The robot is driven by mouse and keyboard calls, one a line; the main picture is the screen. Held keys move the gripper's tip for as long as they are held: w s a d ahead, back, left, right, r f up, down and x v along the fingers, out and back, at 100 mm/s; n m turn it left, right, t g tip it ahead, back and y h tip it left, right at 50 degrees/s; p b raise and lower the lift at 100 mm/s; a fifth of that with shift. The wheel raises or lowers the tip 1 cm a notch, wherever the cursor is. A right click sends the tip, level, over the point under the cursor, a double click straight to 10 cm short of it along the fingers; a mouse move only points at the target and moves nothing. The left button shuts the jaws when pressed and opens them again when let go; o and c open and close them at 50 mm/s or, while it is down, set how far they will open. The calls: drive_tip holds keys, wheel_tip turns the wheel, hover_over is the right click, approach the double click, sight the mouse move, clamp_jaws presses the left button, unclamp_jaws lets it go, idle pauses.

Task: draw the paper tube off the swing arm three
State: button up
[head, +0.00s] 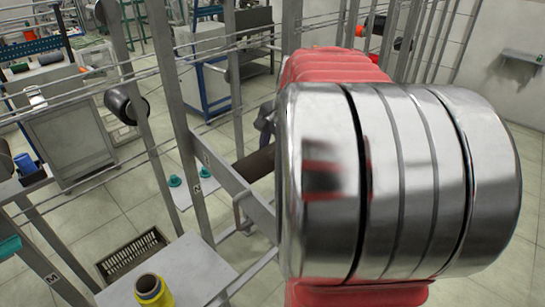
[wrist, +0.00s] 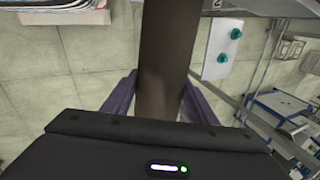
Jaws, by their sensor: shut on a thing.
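A dark brown paper tube (wrist: 167,45) runs up the middle of the wrist view, between the two fingers of my gripper (wrist: 160,100). The gripper is shut on the tube, with one finger on each side. In the head view the brown tube (head: 255,163) shows in part, left of my large metal and red arm, which hides most of the gripper and the tube's right end. The tube's left end lies close to a grey metal frame with a bent handle (head: 243,212). I cannot tell whether the tube is still around a swing arm.
Grey upright posts and rails (head: 190,150) stand close on the left. A yellow spool (head: 152,290) stands on a pale surface at the bottom. Teal pieces (head: 176,181) lie on a white sheet.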

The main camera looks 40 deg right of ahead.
drive_tip(key=shift+r, duration=0.4)
idle(0.3)
drive_tip(key=shift+d, duration=0.1)
drive_tip(key=s+d, duration=0.1)
drive_tip(key=d, duration=0.6)
drive_tip(key=shift+d+r, duration=0.35)
drive_tip(key=shift+d, duration=0.05)
idle(0.8)
drive_tip(key=shift+d, duration=0.1)
drive_tip(key=s+d, duration=0.1)
drive_tip(key=d, duration=0.6)
drive_tip(key=shift+d+r, duration=0.35)
idle(1.0)
drive_tip(key=shift+s, duration=0.1)
drive_tip(key=shift+s+d+r, duration=0.1)
drive_tip(key=shift+d, duration=0.7)
